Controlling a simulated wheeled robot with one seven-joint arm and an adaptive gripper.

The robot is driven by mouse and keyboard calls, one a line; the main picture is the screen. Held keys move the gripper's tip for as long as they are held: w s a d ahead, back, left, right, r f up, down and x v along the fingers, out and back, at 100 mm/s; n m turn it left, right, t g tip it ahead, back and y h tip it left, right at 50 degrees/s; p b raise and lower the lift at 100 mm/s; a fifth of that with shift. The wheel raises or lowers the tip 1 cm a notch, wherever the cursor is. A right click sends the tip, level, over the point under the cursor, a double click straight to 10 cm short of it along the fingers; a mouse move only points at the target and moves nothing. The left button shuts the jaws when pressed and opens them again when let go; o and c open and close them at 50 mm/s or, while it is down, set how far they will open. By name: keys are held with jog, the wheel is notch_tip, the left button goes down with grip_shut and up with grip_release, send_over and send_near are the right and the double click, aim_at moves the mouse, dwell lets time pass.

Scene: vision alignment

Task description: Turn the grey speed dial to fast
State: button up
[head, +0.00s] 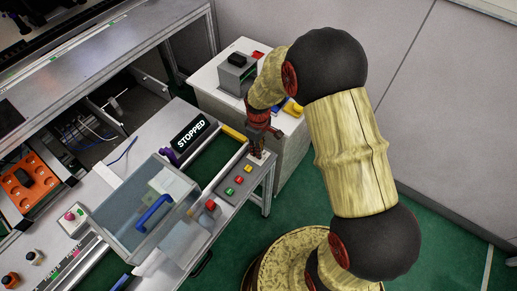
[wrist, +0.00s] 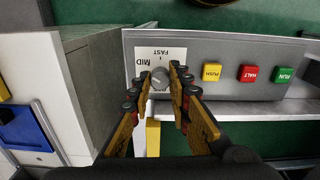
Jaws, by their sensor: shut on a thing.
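The grey speed dial (wrist: 160,78) is a small round knob on a white label plate (wrist: 148,56) at the left end of the grey control panel. The words MID and FAST show on the plate, and the fingers hide its lower part. A pointer mark on the dial is too small to read. My gripper (wrist: 161,72) has one finger on each side of the dial and is shut on it. In the head view my gripper (head: 257,148) is at the panel's far end, and it hides the dial.
Yellow PUSH (wrist: 212,72), red HALT (wrist: 249,73) and green RUN (wrist: 284,75) buttons line the panel right of the dial. A red knob (head: 211,205) is farther along. A display (head: 191,135) reads STOPPED. A clear-lidded box (head: 130,215) stands on the bench left.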

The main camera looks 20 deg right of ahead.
grip_shut()
jog(key=shift+m, duration=0.3)
jog(key=m+p, duration=0.2)
jog(key=m, duration=0.2)
jog(key=shift+r+m, duration=0.1)
jog(key=shift+m, duration=0.2)
jog(key=m+p, duration=0.2)
jog(key=m, duration=0.4)
jog(key=shift+m, duration=0.3)
jog(key=o, duration=0.7)
grip_release()
